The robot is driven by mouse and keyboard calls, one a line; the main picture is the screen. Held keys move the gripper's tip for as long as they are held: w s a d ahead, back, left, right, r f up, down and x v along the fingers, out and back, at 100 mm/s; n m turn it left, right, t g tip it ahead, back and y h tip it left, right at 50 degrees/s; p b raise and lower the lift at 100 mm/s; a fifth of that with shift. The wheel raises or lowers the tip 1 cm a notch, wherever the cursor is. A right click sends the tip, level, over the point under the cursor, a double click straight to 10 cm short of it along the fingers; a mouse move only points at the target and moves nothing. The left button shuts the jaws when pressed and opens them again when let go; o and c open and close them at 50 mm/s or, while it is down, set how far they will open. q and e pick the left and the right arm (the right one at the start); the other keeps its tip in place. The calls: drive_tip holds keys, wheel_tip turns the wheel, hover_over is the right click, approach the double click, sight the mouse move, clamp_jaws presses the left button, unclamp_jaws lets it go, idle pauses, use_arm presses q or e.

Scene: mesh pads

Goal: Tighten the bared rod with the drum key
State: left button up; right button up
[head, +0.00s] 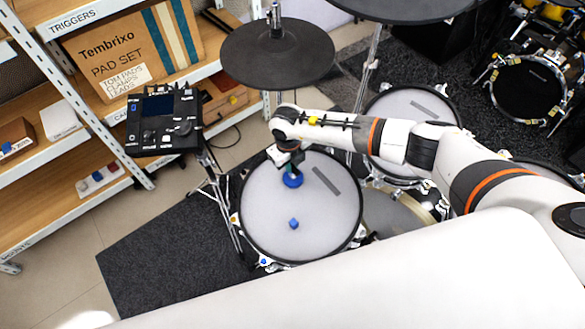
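My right gripper (291,163) points down over the near mesh pad (262,205), a large pale drum head with a dark rim. A round blue piece (293,181) lies on the pad right below the gripper, partly hidden by it; I cannot tell whether the fingers touch it or are open. A small blue block (293,223) lies apart on the pad, nearer to me. Rods and lugs sit around the rim, with an orange mark (234,219) at the left and a blue mark (264,262) at the front. I cannot make out the drum key or a bared rod. My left gripper is out of view.
A black cymbal pad (277,52) overhangs behind the drum. A drum module (164,120) on a stand is to the left, beside shelves with a cardboard box (130,50) and small coloured blocks (97,177). More pads (412,110) stand behind my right arm.

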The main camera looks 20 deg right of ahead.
clamp_jaws()
drive_tip(key=shift+r, duration=0.15)
drive_tip(key=r+p, duration=0.2)
drive_tip(key=r, duration=0.1)
drive_tip(key=r+p, duration=0.2)
drive_tip(key=p, duration=0.1)
drive_tip(key=shift+a+r, duration=0.2)
drive_tip(key=shift+r, duration=0.2)
drive_tip(key=shift+s, duration=0.1)
